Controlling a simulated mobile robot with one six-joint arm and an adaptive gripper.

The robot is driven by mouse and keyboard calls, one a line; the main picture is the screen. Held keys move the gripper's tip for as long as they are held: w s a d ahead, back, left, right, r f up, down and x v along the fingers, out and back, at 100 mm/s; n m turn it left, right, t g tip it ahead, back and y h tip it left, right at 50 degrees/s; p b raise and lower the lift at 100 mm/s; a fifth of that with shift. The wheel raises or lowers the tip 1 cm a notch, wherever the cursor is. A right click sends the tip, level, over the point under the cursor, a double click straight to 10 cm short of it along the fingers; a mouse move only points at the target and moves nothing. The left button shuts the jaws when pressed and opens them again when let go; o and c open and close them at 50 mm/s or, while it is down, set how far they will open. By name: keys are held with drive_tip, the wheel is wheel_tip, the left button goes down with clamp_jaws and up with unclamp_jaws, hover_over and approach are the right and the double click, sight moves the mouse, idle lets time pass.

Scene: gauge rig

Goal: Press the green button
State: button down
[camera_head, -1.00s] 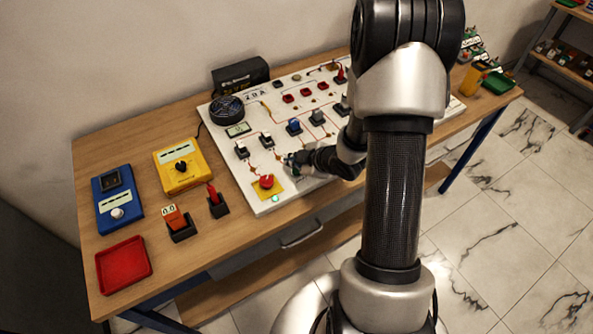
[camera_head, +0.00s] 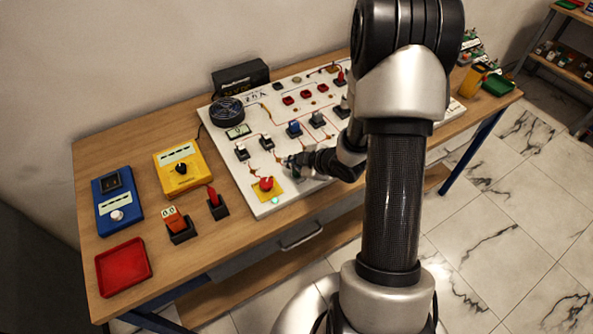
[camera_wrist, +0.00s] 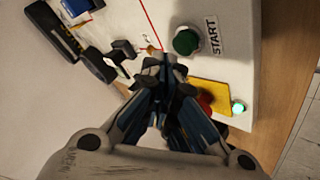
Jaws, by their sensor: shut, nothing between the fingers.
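The green button (camera_wrist: 187,41) is round, in a pale ring beside a START label (camera_wrist: 213,37) in the wrist view. It sits on the white board (camera_head: 250,184).
A red mushroom button (camera_head: 266,183) on a yellow plate is close to my gripper, with a small lit green lamp (camera_head: 275,201) beside it. Black-based switches (camera_head: 267,142) stand behind. A yellow meter (camera_head: 181,167), blue box (camera_head: 117,200) and red tray (camera_head: 123,266) are at left.

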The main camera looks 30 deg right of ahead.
sight(295, 173)
drive_tip(key=shift+f+b, duration=0.45)
drive_tip(key=shift+b, duration=0.05)
drive_tip(key=shift+f+b, duration=0.45)
drive_tip(key=shift+f, duration=0.05)
idle(0.7)
idle(0.3)
drive_tip(key=shift+r+p, duration=0.8)
drive_tip(key=shift+r, duration=0.15)
wheel_tip(295, 173, up, 5)
drive_tip(key=p, duration=0.4)
idle(0.6)
